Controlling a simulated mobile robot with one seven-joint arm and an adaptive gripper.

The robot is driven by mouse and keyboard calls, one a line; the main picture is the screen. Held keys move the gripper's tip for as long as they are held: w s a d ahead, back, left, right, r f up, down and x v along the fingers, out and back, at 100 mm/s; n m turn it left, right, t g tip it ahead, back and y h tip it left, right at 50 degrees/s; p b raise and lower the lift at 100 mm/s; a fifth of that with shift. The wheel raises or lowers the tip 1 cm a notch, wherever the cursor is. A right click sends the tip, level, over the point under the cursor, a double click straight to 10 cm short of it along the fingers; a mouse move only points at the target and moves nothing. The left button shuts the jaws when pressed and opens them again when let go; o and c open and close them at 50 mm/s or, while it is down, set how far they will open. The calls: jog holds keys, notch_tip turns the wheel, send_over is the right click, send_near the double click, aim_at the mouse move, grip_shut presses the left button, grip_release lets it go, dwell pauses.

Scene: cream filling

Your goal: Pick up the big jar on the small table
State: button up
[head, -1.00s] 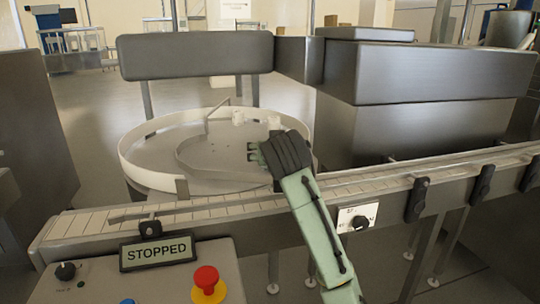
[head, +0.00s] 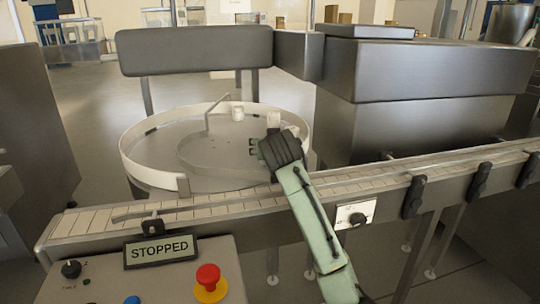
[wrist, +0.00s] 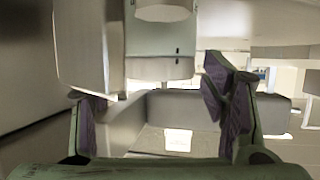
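Two small white jars stand on the round table with a pale raised rim (head: 128,160). One jar (head: 238,114) is toward the back middle. The other jar (head: 273,119) is to its right, just behind my gripper in the head view, with its lower part partly hidden. I cannot tell surely which is bigger. My gripper (head: 253,147) is over the right part of the round table, pointing left. In the wrist view its two purple-padded fingers (wrist: 165,118) are wide apart with nothing between them.
A conveyor (head: 230,197) runs across in front of the round table. A large metal box (head: 430,75) stands to the right, and a grey horizontal panel (head: 195,52) hangs above the back.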

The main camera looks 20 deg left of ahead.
jog(key=c, duration=1.1)
